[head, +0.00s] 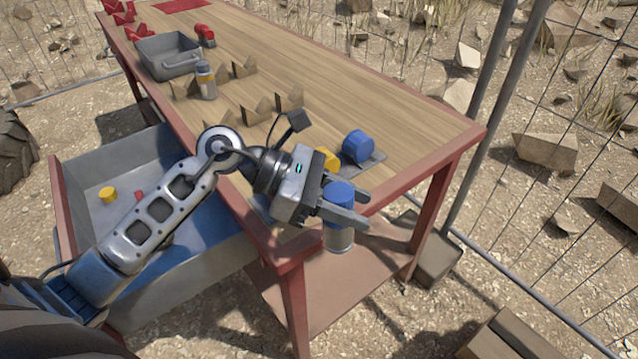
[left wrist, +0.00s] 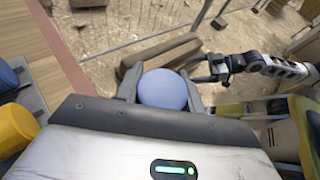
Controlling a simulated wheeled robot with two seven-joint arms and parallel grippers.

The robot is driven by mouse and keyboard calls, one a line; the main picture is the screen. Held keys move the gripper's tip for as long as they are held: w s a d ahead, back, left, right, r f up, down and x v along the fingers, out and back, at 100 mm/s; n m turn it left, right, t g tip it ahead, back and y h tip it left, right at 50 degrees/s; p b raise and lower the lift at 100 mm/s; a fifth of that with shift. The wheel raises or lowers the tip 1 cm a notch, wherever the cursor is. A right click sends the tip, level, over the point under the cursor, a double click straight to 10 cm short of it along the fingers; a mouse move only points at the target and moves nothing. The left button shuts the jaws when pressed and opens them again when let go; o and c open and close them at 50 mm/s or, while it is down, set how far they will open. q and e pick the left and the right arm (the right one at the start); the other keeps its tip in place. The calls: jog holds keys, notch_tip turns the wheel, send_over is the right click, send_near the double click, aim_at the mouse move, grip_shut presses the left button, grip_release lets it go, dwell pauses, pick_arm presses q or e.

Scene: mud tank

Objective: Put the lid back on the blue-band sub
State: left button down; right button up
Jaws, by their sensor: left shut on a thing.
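My left gripper (head: 345,205) is shut on a blue-topped cylinder (head: 339,191). Its grey body (head: 339,240) hangs below the fingers, just beyond the table's near end. In the left wrist view the round blue top (left wrist: 163,89) sits between the two fingers (left wrist: 160,95). I cannot tell whether the blue part is a lid or a band. Another blue piece (head: 357,146) rests on a grey pad (head: 372,165) on the table, beside a yellow piece (head: 328,158) partly hidden by my gripper. My right gripper (left wrist: 218,68) shows only in the left wrist view; its opening is unclear.
A grey bin (head: 168,56) is farther back. A large grey tank (head: 85,165) with a yellow piece (head: 107,194) inside stands left of the table.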

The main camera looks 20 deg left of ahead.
pick_arm(q)
jog(key=d+m+g, duration=0.4)
jog(key=d, duration=0.2)
jog(key=shift+w+d+f+g+h, duration=0.25)
jog(key=shift+d+f+g+h, duration=0.05)
jog(key=shift+d+f, duration=0.1)
pick_arm(e)
jog(key=o, duration=0.3)
jog(key=v, duration=1.2)
jog(key=shift+a, duration=0.1)
jog(key=x, duration=1.2)
pick_arm(q)
jog(key=shift+r, duration=0.1)
